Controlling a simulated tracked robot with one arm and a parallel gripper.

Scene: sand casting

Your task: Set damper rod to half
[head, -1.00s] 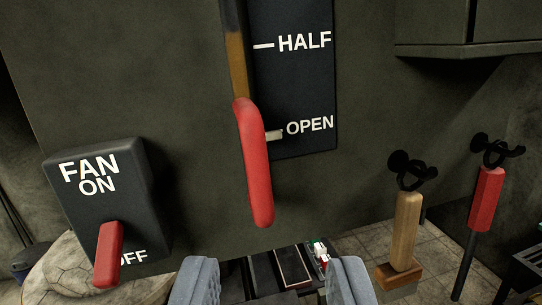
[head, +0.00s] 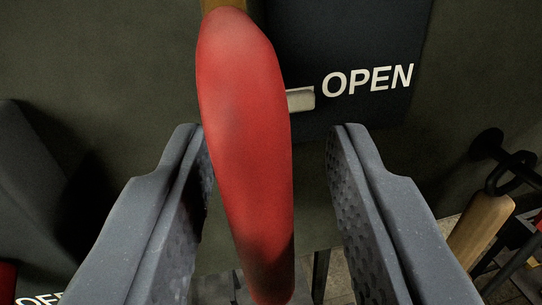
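The damper rod's red handle (head: 243,150) hangs down in the middle of the head view, with a bit of its brownish rod (head: 222,4) at the top edge. A pale pointer tab (head: 301,99) beside the handle lines up with the word OPEN on the dark scale plate (head: 360,35). The HALF mark is out of view. My gripper (head: 265,140) is open, with one grey textured finger on each side of the handle. A gap shows between the handle and the right finger; the left finger is close to the handle, and whether they touch is unclear.
The fan switch box (head: 35,200) stands at the left, mostly cut off, with part of its red lever (head: 7,278) at the edge. A wooden-handled tool (head: 480,232) hangs on a black hook at the right. Tiled floor shows below.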

